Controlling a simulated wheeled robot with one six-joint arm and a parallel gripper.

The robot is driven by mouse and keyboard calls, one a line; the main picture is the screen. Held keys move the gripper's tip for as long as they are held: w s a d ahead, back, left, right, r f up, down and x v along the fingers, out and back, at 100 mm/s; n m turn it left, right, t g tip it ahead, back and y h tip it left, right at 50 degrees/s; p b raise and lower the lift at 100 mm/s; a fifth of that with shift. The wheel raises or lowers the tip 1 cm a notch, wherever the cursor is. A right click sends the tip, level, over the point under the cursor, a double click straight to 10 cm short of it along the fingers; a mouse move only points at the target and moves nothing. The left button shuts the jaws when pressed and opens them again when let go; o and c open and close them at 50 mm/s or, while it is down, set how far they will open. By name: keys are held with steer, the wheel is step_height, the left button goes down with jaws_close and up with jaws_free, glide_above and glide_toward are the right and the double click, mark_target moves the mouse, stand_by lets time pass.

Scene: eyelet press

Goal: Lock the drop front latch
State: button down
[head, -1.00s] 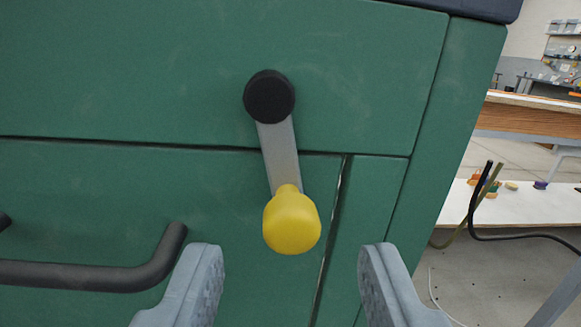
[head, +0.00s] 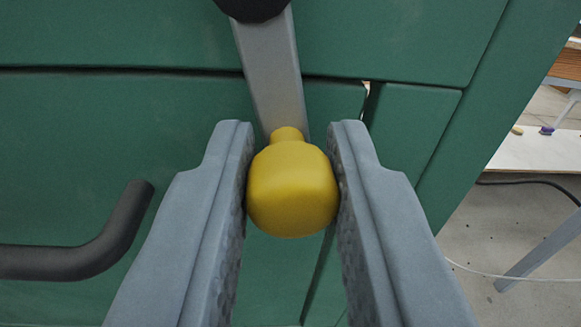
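The latch is a flat grey lever (head: 271,75) on a round black pivot (head: 255,5), cut off by the top edge of the head view. The lever hangs down, tilted slightly to the right, across the seam onto the green drop front (head: 150,125). Its lower end carries a rounded yellow knob (head: 292,189). My gripper (head: 291,150) has one grey finger on each side of the knob, and both appear to touch it. The knob's sides are partly hidden by the fingers.
A dark bar handle (head: 90,250) sticks out from the drop front at the left, near my left finger. A green side post (head: 455,170) stands at the right. Beyond it are a white bench (head: 535,153) and a cable on the floor.

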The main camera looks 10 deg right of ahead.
steer(key=shift+a+f+m, duration=0.1)
steer(key=shift+a+m, duration=0.2)
steer(key=shift+m, duration=0.45)
steer(key=shift+a+m, duration=0.3)
steer(key=shift+m, duration=0.45)
steer(key=c, duration=1.3)
jaws_free()
steer(key=shift+o, duration=0.2)
steer(key=shift+s, duration=0.1)
steer(key=s, duration=1.7)
steer(key=shift+s+a, duration=0.15)
steer(key=shift+a, duration=0.15)
